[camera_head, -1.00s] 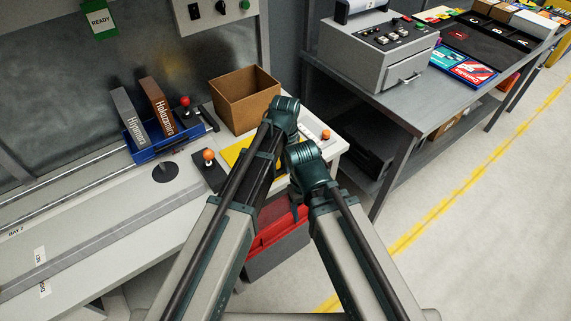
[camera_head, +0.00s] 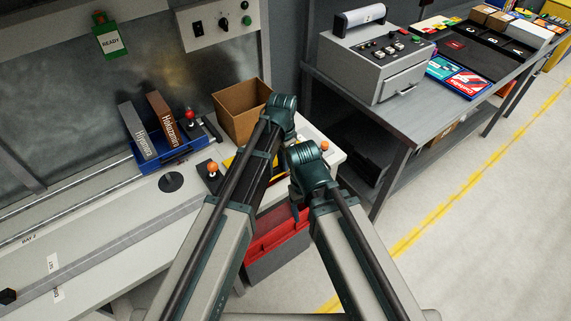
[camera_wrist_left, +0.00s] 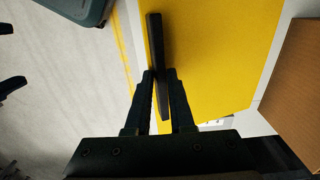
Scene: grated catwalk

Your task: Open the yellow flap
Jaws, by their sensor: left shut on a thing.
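The yellow flap (camera_wrist_left: 215,50) fills much of the left wrist view as a flat panel with a black bar handle (camera_wrist_left: 156,45). My left gripper (camera_wrist_left: 160,75) has its two fingers on either side of the handle and is shut on it. In the head view only a small piece of the yellow flap (camera_head: 228,162) shows beside my left arm, which hides most of it. My left gripper's fingers are hidden there behind the arm's wrist.
An open cardboard box (camera_head: 240,112) stands close behind the flap, and a joystick with an orange ball (camera_head: 212,168) to its left. A blue tray (camera_head: 172,155) holds two boxes. A red bin (camera_head: 275,240) sits below the bench's front edge. Floor at right is clear.

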